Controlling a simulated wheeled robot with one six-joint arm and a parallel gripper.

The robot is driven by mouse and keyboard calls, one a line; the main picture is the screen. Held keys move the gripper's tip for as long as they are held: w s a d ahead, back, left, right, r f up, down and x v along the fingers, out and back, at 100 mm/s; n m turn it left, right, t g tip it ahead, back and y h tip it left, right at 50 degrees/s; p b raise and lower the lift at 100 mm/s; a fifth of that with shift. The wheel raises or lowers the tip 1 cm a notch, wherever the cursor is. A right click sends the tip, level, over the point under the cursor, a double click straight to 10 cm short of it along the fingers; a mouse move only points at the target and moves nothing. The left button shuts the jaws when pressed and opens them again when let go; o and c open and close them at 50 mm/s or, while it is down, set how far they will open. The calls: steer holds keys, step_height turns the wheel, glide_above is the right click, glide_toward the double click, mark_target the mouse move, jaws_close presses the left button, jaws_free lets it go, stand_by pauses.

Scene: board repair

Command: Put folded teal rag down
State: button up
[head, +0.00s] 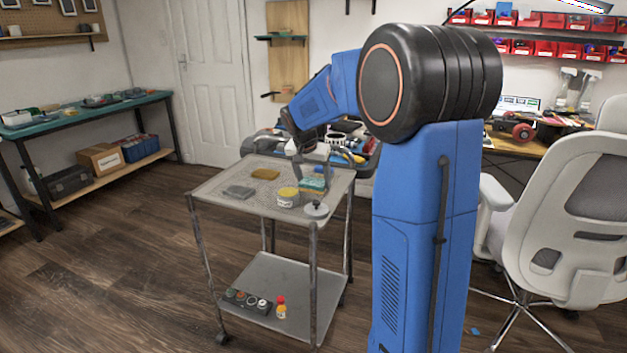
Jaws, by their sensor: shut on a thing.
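The folded teal rag (313,184) is small in the head view, at the right part of the grey cart's top tray (220,205). My gripper (300,176) reaches down to the rag's left side and is shut on it. The rag is very close to the tray surface; I cannot tell whether it touches or rests on something. The fingertips are small and partly lost against the things behind them.
A round tub with a yellow top (288,198) and a grey knobbed lid (316,209) stand close in front of the rag. A grey cloth (239,192) and a mustard cloth (265,174) lie farther left, with bare tray around them. An office chair (560,220) stands right.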

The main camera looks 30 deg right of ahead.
steer(key=shift+f, duration=0.1)
steer(key=o, duration=0.9)
steer(key=v, duration=1.2)
steer(key=s+a+f+n+t+y, duration=0.15)
steer(key=s+a, duration=0.25)
steer(key=s, duration=0.5)
steer(key=s+a+n+g, duration=0.1)
steer(key=s+a+n, duration=0.25)
steer(key=s, duration=0.55)
steer(key=s+a+f+n, duration=0.1)
steer(key=s+a+f, duration=0.1)
steer(key=s, duration=0.4)
steer(key=s+a+f+n+t+y, duration=0.1)
steer(key=s+a+f+n, duration=0.1)
steer(key=s+f, duration=0.3)
steer(key=s+a+f+n+y, duration=0.1)
steer(key=s+a+f+n, duration=0.1)
steer(key=s, duration=0.5)
steer(key=shift+s+a+f+t, duration=0.2)
steer(key=shift+a+f, duration=0.15)
steer(key=shift+f, duration=0.15)
steer(key=shift+s+a+f+t, duration=0.1)
steer(key=shift+s+a+f, duration=0.15)
steer(key=shift+f, duration=0.3)
steer(key=shift+o, duration=0.6)
